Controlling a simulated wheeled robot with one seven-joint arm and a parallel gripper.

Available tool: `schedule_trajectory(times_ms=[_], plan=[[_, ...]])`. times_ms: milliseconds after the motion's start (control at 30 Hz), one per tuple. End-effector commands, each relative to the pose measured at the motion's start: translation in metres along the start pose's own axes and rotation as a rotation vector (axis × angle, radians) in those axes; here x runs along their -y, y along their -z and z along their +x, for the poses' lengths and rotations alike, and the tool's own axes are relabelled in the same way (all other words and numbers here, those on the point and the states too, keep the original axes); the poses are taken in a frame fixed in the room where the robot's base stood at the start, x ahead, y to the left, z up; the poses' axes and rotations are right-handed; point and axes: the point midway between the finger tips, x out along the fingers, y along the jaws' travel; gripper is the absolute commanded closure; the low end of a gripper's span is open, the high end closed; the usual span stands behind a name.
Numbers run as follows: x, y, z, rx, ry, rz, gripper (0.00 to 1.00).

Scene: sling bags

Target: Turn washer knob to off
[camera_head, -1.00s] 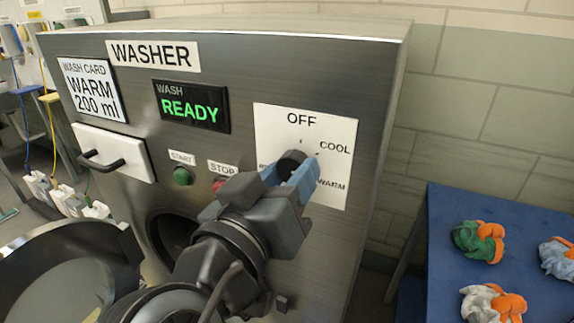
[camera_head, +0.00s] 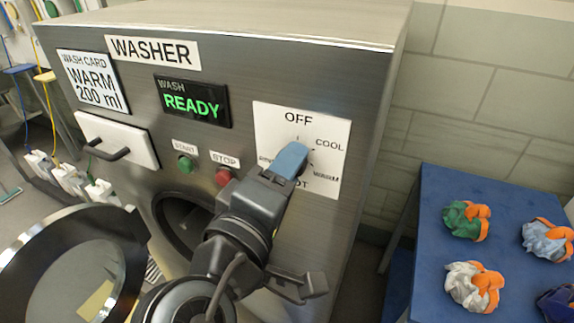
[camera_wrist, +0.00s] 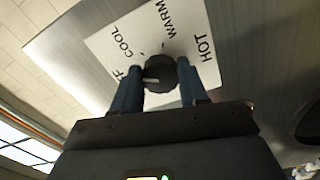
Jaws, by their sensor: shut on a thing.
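The washer (camera_head: 200,50) has a white dial plate (camera_head: 330,130) marked OFF, COOL, WARM and HOT, partly covered by my gripper in the head view. The dark round knob (camera_wrist: 162,72) shows in the wrist view, between the two blue fingers of my gripper (camera_wrist: 160,92), which is shut on it. A pale mark on the knob lies on its side towards the partly hidden OFF label. In the head view my gripper (camera_head: 287,161) is at the dial, and a blue finger hides the knob. The display (camera_head: 192,103) reads WASH READY.
The green START button (camera_head: 185,165) and red STOP button (camera_head: 223,176) sit left of my gripper. A white drawer (camera_head: 117,139) with a black handle is further left. A blue table (camera_head: 425,235) with several bundled cloths stands at right.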

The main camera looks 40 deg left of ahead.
Motion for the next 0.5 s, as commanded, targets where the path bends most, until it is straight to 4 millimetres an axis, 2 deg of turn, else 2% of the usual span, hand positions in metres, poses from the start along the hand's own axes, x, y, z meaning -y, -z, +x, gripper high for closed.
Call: schedule_trajectory(times_ms=[500], plan=[[-0.0006, 0.0011, -0.0003, -0.002, 0.0, -0.403, 0.87]])
